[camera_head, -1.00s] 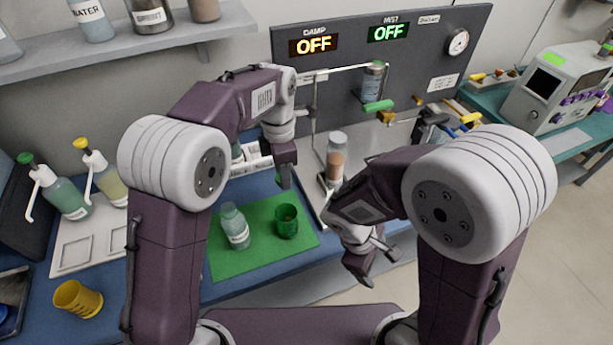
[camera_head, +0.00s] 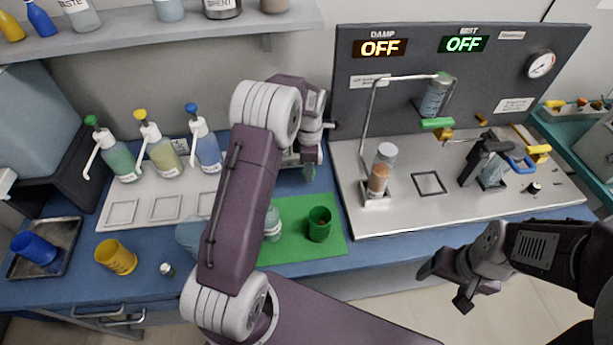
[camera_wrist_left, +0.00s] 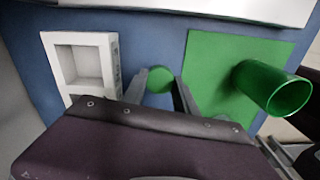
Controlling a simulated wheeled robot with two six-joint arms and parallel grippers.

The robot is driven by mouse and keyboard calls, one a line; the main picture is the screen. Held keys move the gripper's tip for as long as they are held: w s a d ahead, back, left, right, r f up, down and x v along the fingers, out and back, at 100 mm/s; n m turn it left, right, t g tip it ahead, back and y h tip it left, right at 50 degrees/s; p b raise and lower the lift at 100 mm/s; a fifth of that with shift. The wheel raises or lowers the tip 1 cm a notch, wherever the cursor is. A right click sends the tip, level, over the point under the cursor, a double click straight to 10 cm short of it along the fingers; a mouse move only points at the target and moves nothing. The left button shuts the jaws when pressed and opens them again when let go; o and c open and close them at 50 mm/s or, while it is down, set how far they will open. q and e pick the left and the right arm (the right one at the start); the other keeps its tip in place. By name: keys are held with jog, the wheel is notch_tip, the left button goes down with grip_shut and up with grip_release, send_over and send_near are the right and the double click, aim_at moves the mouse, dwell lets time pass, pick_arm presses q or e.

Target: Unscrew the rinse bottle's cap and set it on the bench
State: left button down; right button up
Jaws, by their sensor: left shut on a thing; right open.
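My left gripper (camera_head: 309,168) is shut on a small green round cap (camera_wrist_left: 160,79), seen between the fingertips in the left wrist view. It is near the back edge of the green mat (camera_head: 335,243); whether the cap touches the bench cannot be told. The rinse bottle (camera_head: 272,224), pale green and see-through with a label, stands on the mat, partly hidden behind my left arm; its top is hard to make out. My right gripper (camera_head: 452,289) is open and empty, low in front of the bench.
A green cup (camera_head: 319,224) stands on the mat, right of the bottle. A white square-holed holder (camera_wrist_left: 85,62) is beside the left gripper. Pump bottles (camera_head: 160,152) stand at the left, with a yellow cup (camera_head: 116,257).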

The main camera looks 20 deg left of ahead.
pick_arm(q)
jog(key=shift+w+a+f, duration=0.1)
jog(key=shift+a+f, duration=0.3)
jog(key=shift+a, duration=0.15)
notch_tip(320, 180, down, 4)
jog(key=shift+r, duration=0.1)
jog(key=shift+f, duration=0.2)
jog(key=c, duration=1)
grip_release()
jog(key=shift+o, duration=0.2)
notch_tip(320, 180, up, 12)
jog(key=shift+r+p, duration=0.2)
jog(key=shift+p, duration=0.15)
jog(key=shift+f, duration=0.1)
